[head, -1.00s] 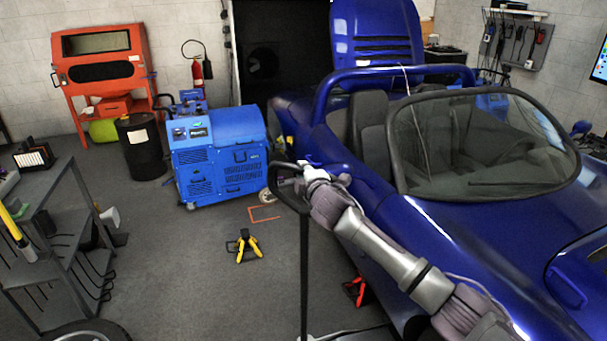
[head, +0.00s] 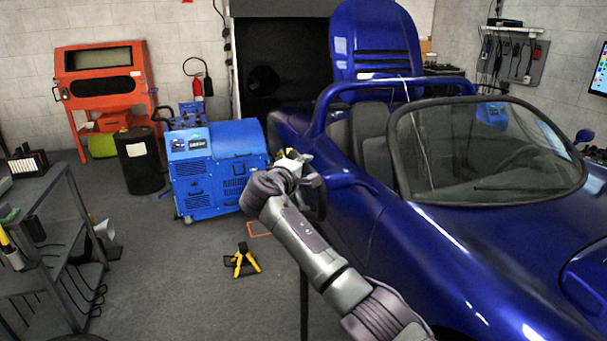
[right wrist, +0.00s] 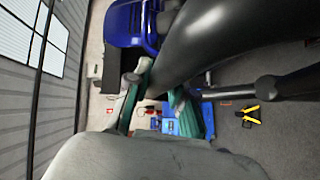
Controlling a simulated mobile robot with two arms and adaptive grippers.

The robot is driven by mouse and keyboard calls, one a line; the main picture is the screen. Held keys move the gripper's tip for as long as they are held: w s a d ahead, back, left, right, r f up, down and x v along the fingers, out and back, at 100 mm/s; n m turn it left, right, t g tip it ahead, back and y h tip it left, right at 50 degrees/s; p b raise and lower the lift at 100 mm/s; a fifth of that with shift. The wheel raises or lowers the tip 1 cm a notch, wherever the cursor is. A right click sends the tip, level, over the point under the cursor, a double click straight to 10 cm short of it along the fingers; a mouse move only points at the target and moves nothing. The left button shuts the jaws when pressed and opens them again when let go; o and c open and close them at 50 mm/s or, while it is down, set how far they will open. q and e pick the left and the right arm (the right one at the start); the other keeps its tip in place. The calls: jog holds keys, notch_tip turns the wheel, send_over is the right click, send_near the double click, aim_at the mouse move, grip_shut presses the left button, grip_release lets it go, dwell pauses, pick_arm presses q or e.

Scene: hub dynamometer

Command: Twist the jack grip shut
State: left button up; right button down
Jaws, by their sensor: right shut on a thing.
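The jack grip is a black loop (head: 319,200) on top of a thin upright black pole (head: 304,290), beside the blue car. My right gripper (head: 298,163) is at the upper part of the grip and shut on it, with the loop showing just right of the wrist. In the right wrist view the grip (right wrist: 215,45) is a thick black bar crossing from the upper right toward the green-padded fingers (right wrist: 165,108). The exact contact is partly hidden there. The foot of the jack is out of the head view. My left gripper is not in view.
The blue car (head: 450,230) stands close on the right. A blue machine (head: 218,170) is behind the grip. A yellow and black stand (head: 243,261) is on the floor. A grey shelf cart (head: 45,240) is at the left.

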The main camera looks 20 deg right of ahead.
jog(key=shift+m+g+h, duration=0.3)
jog(key=c, duration=1)
grip_release()
jog(key=v, duration=1.2)
jog(key=shift+f, duration=0.15)
